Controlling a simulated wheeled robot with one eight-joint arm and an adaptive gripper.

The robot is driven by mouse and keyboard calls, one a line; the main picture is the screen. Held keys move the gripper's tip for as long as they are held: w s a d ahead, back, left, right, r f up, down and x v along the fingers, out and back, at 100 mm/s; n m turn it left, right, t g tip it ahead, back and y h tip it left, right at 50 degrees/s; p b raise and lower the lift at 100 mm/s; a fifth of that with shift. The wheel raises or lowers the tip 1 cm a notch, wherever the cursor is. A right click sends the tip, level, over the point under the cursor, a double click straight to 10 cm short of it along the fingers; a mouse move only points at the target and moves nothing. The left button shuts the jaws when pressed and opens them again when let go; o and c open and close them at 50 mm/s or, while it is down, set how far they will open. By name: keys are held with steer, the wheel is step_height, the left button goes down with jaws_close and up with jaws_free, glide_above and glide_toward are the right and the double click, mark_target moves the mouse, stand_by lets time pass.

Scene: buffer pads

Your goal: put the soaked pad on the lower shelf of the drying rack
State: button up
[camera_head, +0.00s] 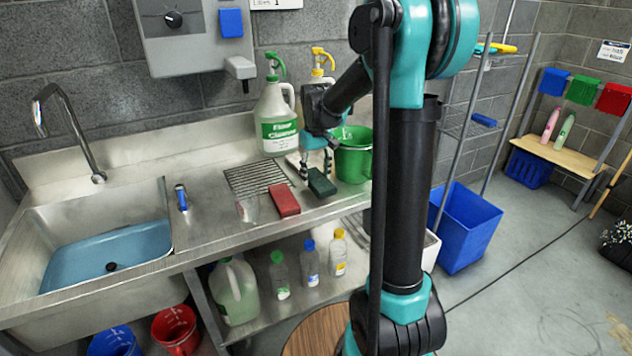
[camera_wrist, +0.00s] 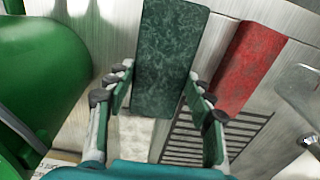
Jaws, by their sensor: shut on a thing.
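A tall metal rack (camera_head: 447,160) with shelves stands right of my arm; a blue pad (camera_head: 483,120) is on one shelf. My arm hides part of it.
A green bucket (camera_head: 355,155) stands close right of my gripper, with a large jug (camera_head: 277,120) behind. A drain grille (camera_head: 258,179) and clear cup (camera_head: 247,209) are to the left. Bottles (camera_head: 310,262) stand under the counter. A blue bin (camera_head: 465,228) stands by the rack.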

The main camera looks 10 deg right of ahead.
steer(key=shift+f, duration=1.3)
steer(key=shift+f, duration=0.15)
steer(key=o, duration=1)
